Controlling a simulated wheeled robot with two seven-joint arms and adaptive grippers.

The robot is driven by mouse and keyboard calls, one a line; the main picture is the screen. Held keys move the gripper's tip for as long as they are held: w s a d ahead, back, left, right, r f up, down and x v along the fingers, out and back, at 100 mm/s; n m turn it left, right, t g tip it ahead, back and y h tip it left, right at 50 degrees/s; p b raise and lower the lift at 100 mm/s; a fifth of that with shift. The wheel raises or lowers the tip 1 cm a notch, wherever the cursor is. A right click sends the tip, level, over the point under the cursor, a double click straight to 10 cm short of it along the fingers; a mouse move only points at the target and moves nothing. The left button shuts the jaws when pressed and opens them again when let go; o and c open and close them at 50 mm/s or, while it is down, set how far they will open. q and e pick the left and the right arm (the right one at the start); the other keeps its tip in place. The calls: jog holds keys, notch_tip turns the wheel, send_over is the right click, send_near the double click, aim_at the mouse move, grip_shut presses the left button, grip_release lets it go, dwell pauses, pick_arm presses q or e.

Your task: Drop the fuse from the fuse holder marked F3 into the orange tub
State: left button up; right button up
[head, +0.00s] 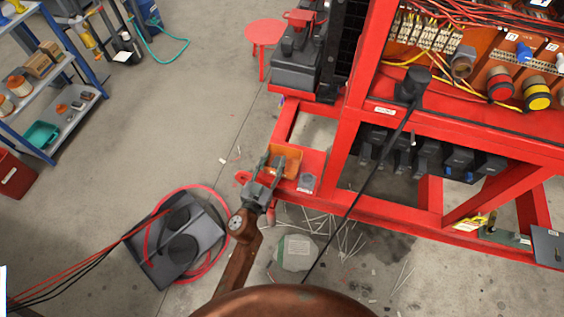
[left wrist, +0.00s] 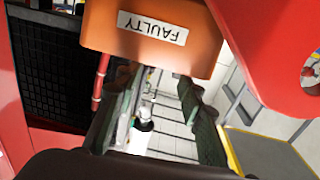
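The orange tub (head: 292,152) sits on a red ledge at the lower left of the skid in the head view. In the left wrist view its outer wall (left wrist: 205,50) fills the top middle, with a white label reading FAULTY upside down. My left gripper (head: 269,163) is right at the tub's left side in the head view. In the left wrist view its two dark fingers (left wrist: 158,112) stand well apart below the tub wall, with nothing seen between them. I cannot make out the fuse or the holder marked F3. The tub's inside is too small to read. My right gripper is not in view.
The red skid frame (head: 375,208) rises right beside the tub. A small grey block (head: 306,183) stands on the ledge next to it. A dark square unit (head: 178,240) and a red ring lie on the floor at lower left. Open floor lies left.

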pick_arm(q)
jog(key=v, duration=1.2)
dwell(0.4)
